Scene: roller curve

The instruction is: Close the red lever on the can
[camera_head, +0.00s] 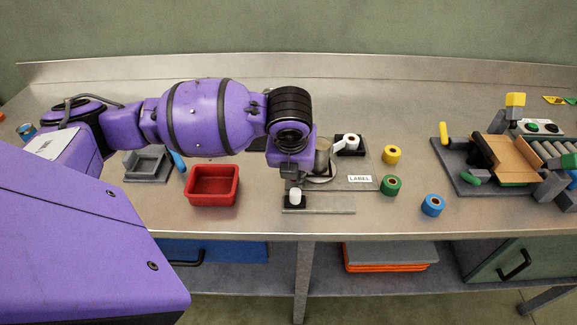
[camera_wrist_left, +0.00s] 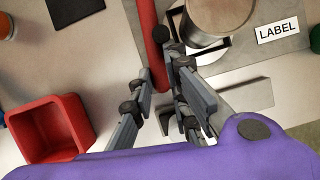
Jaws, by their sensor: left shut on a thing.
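The can (camera_head: 323,160) stands on a plate near the middle of the bench, partly hidden behind my left gripper (camera_head: 290,180) in the head view. In the left wrist view, the can (camera_wrist_left: 218,18) is at the top right, and the red lever (camera_wrist_left: 151,30) runs down beside it, to its left. The fingers of my left gripper (camera_wrist_left: 160,72) are closed around the lower part of the lever, beside the can. In the head view the lever is hidden by my wrist. My right gripper is not in view.
A red bin (camera_head: 213,186) and a grey tray (camera_head: 147,165) lie left of the gripper. A white piece (camera_head: 296,195) stands just in front.

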